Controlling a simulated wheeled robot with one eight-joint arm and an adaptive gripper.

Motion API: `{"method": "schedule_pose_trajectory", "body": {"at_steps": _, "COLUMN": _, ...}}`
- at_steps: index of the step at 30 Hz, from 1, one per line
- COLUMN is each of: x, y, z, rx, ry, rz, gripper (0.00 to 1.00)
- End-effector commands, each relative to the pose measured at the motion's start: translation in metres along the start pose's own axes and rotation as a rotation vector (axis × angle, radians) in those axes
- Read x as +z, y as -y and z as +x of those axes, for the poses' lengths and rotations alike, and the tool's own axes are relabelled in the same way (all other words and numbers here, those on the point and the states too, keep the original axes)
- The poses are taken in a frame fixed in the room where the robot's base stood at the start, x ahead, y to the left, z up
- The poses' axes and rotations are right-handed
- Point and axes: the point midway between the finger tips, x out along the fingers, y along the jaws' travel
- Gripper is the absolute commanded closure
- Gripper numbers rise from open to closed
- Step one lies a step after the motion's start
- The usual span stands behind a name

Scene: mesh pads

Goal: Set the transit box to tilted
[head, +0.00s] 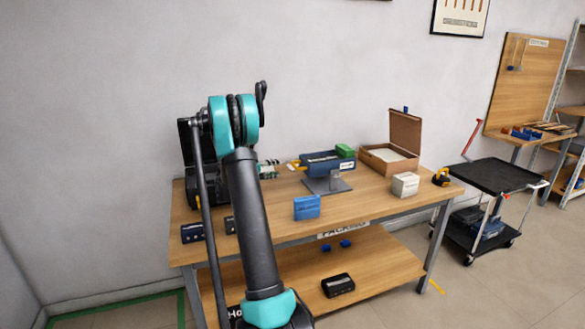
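No label for the transit box can be read, so I cannot tell for sure which box it is. A dark blue box (328,160) sits on a grey stand (327,185) at the middle of the wooden workbench (372,194). A black case (196,178) with a tall upright part stands at the bench's left end, partly hidden by my arm. A brown box (389,165) with its lid raised stands at the back right of the bench. My arm rises in front of the bench's left half; my gripper cannot be made out and seems hidden behind the arm's upper joint.
A small blue box (307,207), a white box (405,184) and a yellow-black item (441,177) stand on the bench. A black device (338,285) lies on its lower shelf. A black cart (490,176) stands right of the bench. The floor between them is clear.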

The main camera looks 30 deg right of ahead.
Motion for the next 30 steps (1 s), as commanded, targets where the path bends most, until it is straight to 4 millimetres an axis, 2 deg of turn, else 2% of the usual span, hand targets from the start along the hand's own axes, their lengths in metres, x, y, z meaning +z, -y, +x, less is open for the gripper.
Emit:
{"method": "schedule_pose_trajectory", "body": {"at_steps": 1, "x": 0.001, "y": 0.0, "z": 0.012, "rx": 0.0, "ry": 0.003, "rz": 0.001, "gripper": 0.64}}
{"method": "schedule_pose_trajectory", "body": {"at_steps": 9, "x": 0.001, "y": 0.0, "z": 0.065, "rx": 0.0, "ry": 0.002, "rz": 0.001, "gripper": 0.64}}
{"method": "schedule_pose_trajectory", "body": {"at_steps": 15, "x": 0.001, "y": 0.0, "z": 0.098, "rx": -0.001, "ry": 0.002, "rz": 0.001, "gripper": 0.64}}
{"method": "schedule_pose_trajectory", "body": {"at_steps": 21, "x": 0.0, "y": 0.0, "z": 0.116, "rx": -0.001, "ry": 0.0, "rz": 0.0, "gripper": 0.64}}
{"method": "schedule_pose_trajectory", "body": {"at_steps": 30, "x": 0.0, "y": 0.0, "z": 0.12, "rx": -0.001, "ry": -0.001, "rz": 0.0, "gripper": 0.64}}
